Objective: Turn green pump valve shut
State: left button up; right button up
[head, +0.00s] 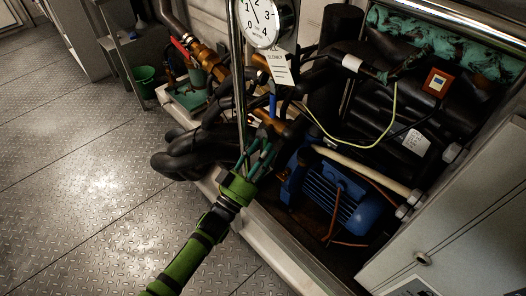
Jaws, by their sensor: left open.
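My left gripper (266,146) is at the end of the green arm coming up from the bottom. Its fingers are open and reach in among the black pipes and brass fittings (267,122). A blue lever (272,104) stands just beyond the fingertips; I cannot tell whether they touch it. A small green pump-like unit (194,98) sits farther back to the left, with brass fittings (207,56) and a red lever (180,46) above it. I cannot tell for sure which handle is the green pump valve. My right gripper is not in view.
A pressure gauge (264,20) and a white tag (280,68) hang above the fittings near a vertical metal post. A blue motor (335,192) and a cabinet door (450,235) are at the right. A green bucket (145,80) stands left. The plate floor (80,190) is clear.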

pick_arm(q)
jog(key=v, duration=0.7)
jog(key=shift+s+a, duration=0.2)
jog(key=shift+s, duration=0.15)
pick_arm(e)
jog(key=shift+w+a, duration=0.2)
